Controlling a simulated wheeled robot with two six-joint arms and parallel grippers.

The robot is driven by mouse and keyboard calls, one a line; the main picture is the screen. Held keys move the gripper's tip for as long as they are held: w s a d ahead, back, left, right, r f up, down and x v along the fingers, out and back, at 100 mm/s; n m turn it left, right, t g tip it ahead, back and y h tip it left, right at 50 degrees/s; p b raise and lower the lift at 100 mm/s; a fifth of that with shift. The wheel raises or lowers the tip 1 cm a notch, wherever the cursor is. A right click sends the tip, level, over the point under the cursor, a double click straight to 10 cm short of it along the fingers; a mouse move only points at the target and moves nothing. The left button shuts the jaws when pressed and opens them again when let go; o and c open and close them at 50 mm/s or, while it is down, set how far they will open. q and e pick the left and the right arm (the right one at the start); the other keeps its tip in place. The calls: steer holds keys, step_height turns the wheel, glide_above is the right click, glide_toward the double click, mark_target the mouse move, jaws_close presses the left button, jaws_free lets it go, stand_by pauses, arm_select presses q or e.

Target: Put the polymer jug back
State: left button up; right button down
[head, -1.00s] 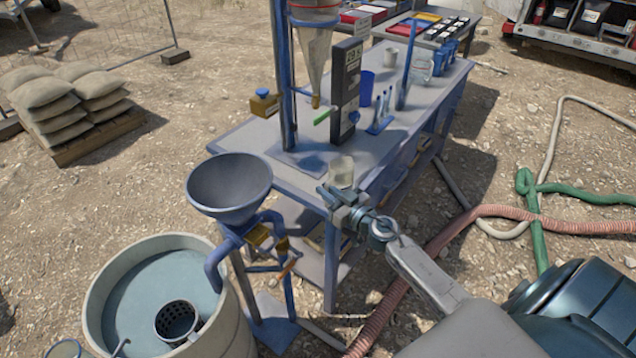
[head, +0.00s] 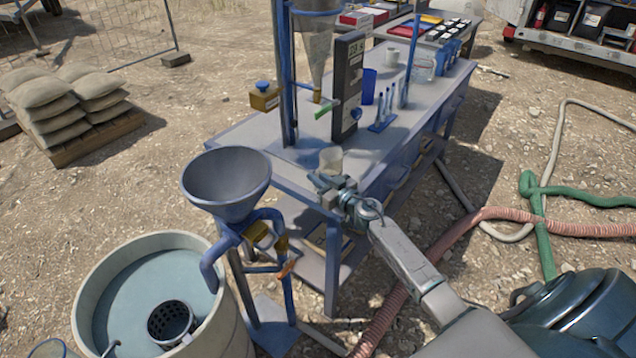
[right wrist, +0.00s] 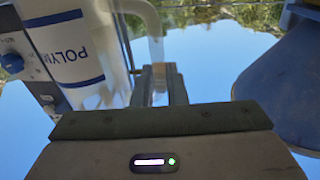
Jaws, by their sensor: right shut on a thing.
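The polymer jug (head: 330,158) is a translucent whitish vessel at the near edge of the grey bench (head: 240,130) in the head view. In the right wrist view the jug (right wrist: 75,50) shows large, with blue-banded lettering and a pale handle. My right gripper (head: 333,184) is shut on the jug's handle; its fingers also show in the right wrist view (right wrist: 160,85). The arm hides the jug's lower part, so I cannot tell whether it touches the bench. My left gripper is out of view.
A blue-grey funnel (head: 227,185) on a stand is left of the jug, above a round tank (head: 90,285). A clear cone on a blue post, a dark meter box (head: 347,85) and a blue cup (head: 368,85) stand behind. Hoses lie on the ground at right.

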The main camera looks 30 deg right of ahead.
steer(key=shift+r, duration=0.15)
steer(key=c, duration=1.5)
jaws_free()
steer(key=shift+f, duration=0.2)
steer(key=shift+o, duration=0.2)
steer(key=shift+r, duration=0.25)
steer(key=s+d+b, duration=0.2)
steer(key=s+b, duration=0.1)
steer(key=s, duration=0.9)
steer(key=shift+d+f, duration=0.15)
